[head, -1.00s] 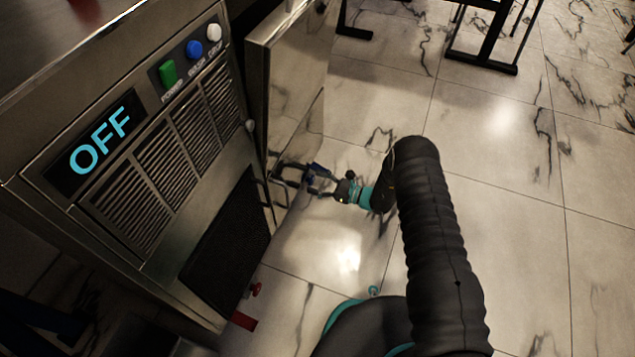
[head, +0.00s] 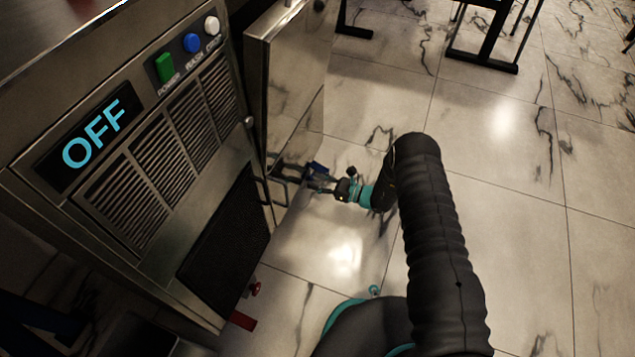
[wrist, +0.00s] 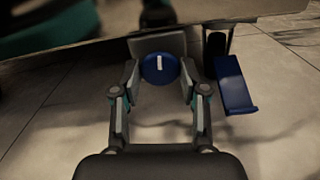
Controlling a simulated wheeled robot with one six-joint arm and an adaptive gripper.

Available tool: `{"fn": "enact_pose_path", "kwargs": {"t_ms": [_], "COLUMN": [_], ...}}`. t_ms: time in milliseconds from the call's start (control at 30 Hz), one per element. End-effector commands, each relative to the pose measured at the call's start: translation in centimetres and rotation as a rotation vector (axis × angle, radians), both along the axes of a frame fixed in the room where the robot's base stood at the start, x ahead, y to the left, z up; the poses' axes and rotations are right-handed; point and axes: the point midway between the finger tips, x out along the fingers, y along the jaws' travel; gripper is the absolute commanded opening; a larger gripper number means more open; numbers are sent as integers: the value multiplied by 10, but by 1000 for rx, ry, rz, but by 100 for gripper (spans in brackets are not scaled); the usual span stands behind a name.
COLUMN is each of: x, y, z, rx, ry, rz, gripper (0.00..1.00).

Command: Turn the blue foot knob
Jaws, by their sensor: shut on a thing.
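The blue foot knob (wrist: 152,68) shows in the wrist view as a round blue disc with a white mark standing nearly upright. It sits low, under the edge of the steel machine. My gripper (wrist: 160,78) has one finger on each side of the knob and is shut on it. In the head view my gripper (head: 321,183) is down near the floor at the machine's far lower corner. Blue parts show beside it there, too small to tell knob from pedal.
A blue pedal (wrist: 234,88) stands just right of the gripper. The steel machine (head: 165,265) has an OFF display (head: 95,133), buttons and an open door (head: 298,85). A red knob (head: 256,289) and red pedal (head: 243,321) are at the near corner.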

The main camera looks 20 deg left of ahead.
Motion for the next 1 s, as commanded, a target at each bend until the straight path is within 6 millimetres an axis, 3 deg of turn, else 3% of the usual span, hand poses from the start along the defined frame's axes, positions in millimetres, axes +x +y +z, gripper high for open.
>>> {"fn": "enact_pose_path", "kwargs": {"t_ms": [1000], "x": [0], "y": [0], "z": [0], "rx": [73], "ry": [934], "rz": [0], "gripper": [8]}}
